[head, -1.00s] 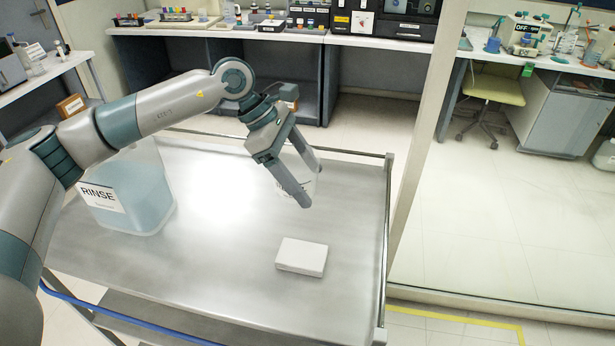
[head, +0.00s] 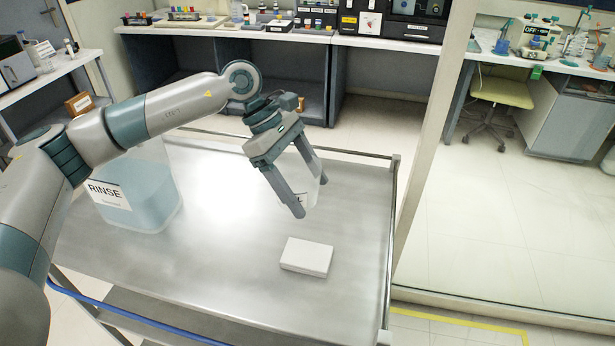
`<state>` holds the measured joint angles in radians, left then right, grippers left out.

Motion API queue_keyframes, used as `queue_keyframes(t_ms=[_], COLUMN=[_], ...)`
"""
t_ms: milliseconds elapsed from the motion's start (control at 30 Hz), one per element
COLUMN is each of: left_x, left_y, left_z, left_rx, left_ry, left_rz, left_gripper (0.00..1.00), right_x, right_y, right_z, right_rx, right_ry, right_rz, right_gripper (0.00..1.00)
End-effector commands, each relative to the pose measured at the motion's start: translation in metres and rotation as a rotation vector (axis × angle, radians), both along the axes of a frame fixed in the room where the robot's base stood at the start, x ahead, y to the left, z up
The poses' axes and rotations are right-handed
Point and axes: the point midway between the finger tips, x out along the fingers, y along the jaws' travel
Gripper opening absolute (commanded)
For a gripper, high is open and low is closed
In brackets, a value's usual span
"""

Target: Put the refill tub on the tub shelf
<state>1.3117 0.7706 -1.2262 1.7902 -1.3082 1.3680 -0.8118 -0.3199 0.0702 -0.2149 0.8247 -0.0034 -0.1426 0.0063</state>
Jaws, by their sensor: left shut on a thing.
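My left gripper (head: 310,198) is over the right half of the steel cart, pointing down and to the right. It is shut on a small, pale, see-through tub (head: 309,191) with some dark print, which I take to be the refill tub. The fingers hide much of the tub. It appears held above the cart top, behind a white box. My right gripper is not in view. I cannot make out a shelf marked for tubs.
The steel cart top (head: 228,265) carries a large RINSE container (head: 150,200) at left, below my left arm, and a flat white box (head: 306,257) at front right. A rail (head: 394,215) edges the cart. A post (head: 432,130) stands to the right. A lab bench (head: 385,37) is behind.

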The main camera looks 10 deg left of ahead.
Motion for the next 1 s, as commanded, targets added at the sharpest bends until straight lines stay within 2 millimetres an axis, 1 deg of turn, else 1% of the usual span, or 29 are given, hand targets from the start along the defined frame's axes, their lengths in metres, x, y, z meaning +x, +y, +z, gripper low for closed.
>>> queue_keyframes(t_ms=[167,300,500,600,700,800,1000], left_x=[-0.025,-0.05,-0.082,-0.094,-0.101,-0.104,-0.106], left_y=[0.01,0.023,0.046,0.056,0.063,0.067,0.069], left_z=[-0.01,-0.015,-0.015,-0.013,-0.011,-0.01,-0.01], left_rx=[0.002,0.002,0.003,0.003,0.002,0.001,0.0], left_ry=[0.003,0.003,0.003,0.002,0.003,0.0,0.001], left_rz=[-0.285,-0.581,-1.005,-1.17,-1.281,-1.341,-1.361], left_gripper=[0.52,0.52,0.52,0.52,0.52,0.52,0.52], right_x=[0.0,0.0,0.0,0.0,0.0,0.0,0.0], right_y=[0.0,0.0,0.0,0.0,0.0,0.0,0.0], right_z=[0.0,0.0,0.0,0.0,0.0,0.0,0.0], right_rx=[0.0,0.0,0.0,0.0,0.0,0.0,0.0], right_ry=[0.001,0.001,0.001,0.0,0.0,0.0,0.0], right_rz=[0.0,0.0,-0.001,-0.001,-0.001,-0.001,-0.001], right_gripper=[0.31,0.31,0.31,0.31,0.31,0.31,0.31])
